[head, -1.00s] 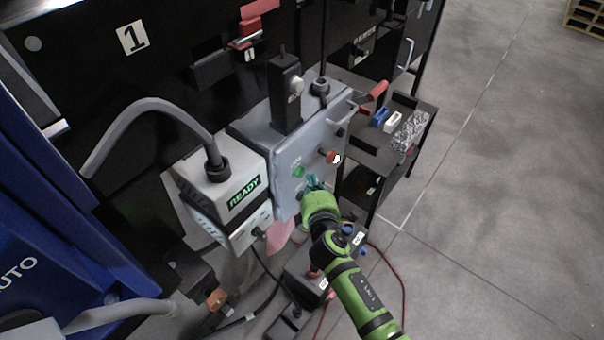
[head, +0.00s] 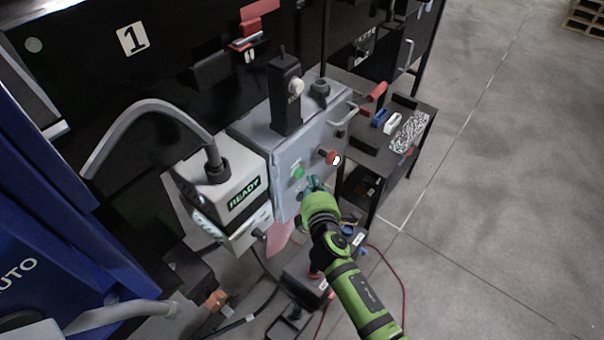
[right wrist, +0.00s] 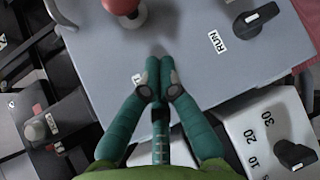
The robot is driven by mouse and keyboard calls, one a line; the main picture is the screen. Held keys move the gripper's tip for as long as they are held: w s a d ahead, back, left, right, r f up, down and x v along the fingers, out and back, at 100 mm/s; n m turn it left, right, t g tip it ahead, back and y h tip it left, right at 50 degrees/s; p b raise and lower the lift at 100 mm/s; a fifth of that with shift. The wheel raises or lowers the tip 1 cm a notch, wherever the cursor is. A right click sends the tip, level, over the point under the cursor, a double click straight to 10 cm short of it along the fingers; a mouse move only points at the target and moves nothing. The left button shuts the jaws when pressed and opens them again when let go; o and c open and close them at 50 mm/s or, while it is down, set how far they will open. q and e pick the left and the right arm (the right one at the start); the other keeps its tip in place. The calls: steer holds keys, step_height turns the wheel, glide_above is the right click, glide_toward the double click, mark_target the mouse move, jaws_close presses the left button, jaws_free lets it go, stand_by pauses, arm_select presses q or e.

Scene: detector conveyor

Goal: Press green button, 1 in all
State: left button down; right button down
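The green button (head: 298,172) is on the front of a grey control box (head: 284,150), left of a red button (head: 331,157). My right gripper (head: 313,183) is close in front of the box face, just right of and slightly below the green button in the head view. In the right wrist view its two teal fingers (right wrist: 160,75) are together at the tips, with nothing seen between them. They point at the grey panel (right wrist: 190,65). The green button does not show in that view; the fingers may cover it. I cannot tell contact with the panel. My left gripper is not in view.
A grey unit with a READY display (head: 244,194) stands left of the control box. A black knob marked RUN (right wrist: 248,20) is on the panel. A black side table (head: 362,143) stands to the right. Cables lie on the floor below; the floor at right is clear.

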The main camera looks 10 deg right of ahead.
steer(key=shift+w, duration=0.1)
steer(key=shift+w+a, duration=0.2)
steer(key=shift+a, duration=0.1)
steer(key=shift+w+a+b, duration=0.35)
steer(key=shift+a, duration=0.05)
stand_by(1.2)
steer(key=shift+d, duration=0.1)
steer(key=shift+s+d+p, duration=0.35)
steer(key=shift+s+d, duration=0.2)
steer(key=shift+s, duration=0.1)
steer(key=shift+d, duration=0.1)
steer(key=s+d, duration=0.1)
steer(key=s+d+p, duration=0.1)
steer(key=s+d, duration=0.1)
steer(key=shift+s+d, duration=0.2)
steer(key=shift+s, duration=0.05)
